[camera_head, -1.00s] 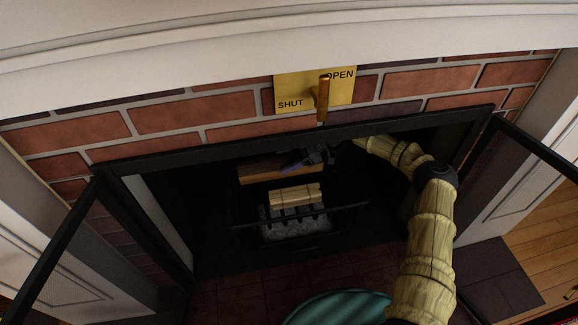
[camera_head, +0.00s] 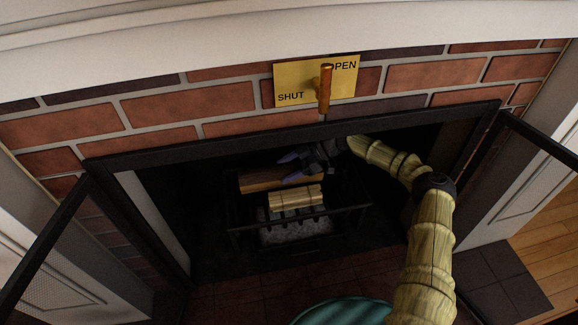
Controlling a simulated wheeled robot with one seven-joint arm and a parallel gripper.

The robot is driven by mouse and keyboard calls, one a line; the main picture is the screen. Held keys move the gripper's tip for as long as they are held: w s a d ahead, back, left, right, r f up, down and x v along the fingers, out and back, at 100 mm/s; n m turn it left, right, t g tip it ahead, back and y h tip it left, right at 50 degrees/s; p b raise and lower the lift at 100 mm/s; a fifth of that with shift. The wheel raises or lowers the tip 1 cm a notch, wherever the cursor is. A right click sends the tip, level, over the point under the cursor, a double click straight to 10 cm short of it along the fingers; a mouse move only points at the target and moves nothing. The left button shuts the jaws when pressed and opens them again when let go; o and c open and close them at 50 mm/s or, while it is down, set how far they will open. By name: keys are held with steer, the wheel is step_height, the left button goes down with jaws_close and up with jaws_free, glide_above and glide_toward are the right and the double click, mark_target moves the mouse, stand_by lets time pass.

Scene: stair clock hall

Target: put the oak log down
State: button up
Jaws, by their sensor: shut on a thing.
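The oak log (camera_head: 262,180) is a brown split piece inside the dark fireplace, lying crosswise behind a paler bundle of sticks. My gripper (camera_head: 292,168) reaches in from the right, its bluish fingers at the log's right part, one at the far side and one at the near side. It is shut on the log. The log is at or just above the fire grate (camera_head: 345,212); the dark hides whether it touches. The pale bundle (camera_head: 295,197) rests on the grate, in front of the log.
Black-framed doors stand open at left (camera_head: 48,250) and right (camera_head: 541,139). A brass plate (camera_head: 290,85) marked SHUT and OPEN, with an upright lever (camera_head: 325,88), is on the brick above. Grey ash (camera_head: 292,234) lies under the grate.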

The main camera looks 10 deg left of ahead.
steer(key=shift+f, duration=0.3)
steer(key=o, duration=1.6)
steer(key=shift+o, duration=0.2)
steer(key=shift+r, duration=0.25)
steer(key=p+v, duration=0.2)
steer(key=v, duration=0.1)
steer(key=p+v, duration=0.2)
steer(key=v, duration=0.1)
steer(key=shift+d+r+p, duration=0.1)
steer(key=shift+r+p, duration=0.25)
steer(key=shift+r, duration=0.25)
steer(key=shift+w+d, duration=0.15)
steer(key=shift+d, duration=0.35)
